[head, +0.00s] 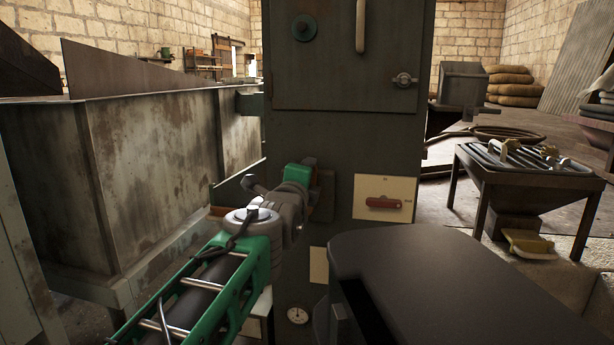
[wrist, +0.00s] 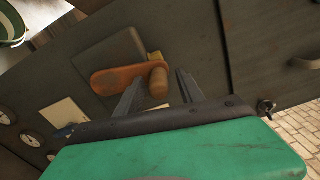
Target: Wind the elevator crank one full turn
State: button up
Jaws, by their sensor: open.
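The elevator crank shows best in the wrist view, as an orange arm (wrist: 112,80) with a wooden knob (wrist: 158,84) at its right end. It is mounted on a dark plate on the grey metal cabinet (head: 345,135). My gripper (wrist: 160,78) is open, with one finger on each side of the knob in the picture. I see no clear contact, and I cannot tell how deep the knob sits between the fingers. In the head view my green wrist (head: 297,173) is in front of the cabinet and hides most of the crank.
A cream panel with a red handle (head: 384,203) is right of my wrist. A door latch (head: 403,79) and pale handle (head: 361,25) sit above. A rusty metal bin (head: 150,165) stands left. A low table with metal parts (head: 525,165) stands right.

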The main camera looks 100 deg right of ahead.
jog(key=p+v, duration=0.1)
jog(key=v, duration=0.6)
jog(key=shift+w+a, duration=0.2)
jog(key=shift+a, duration=0.2)
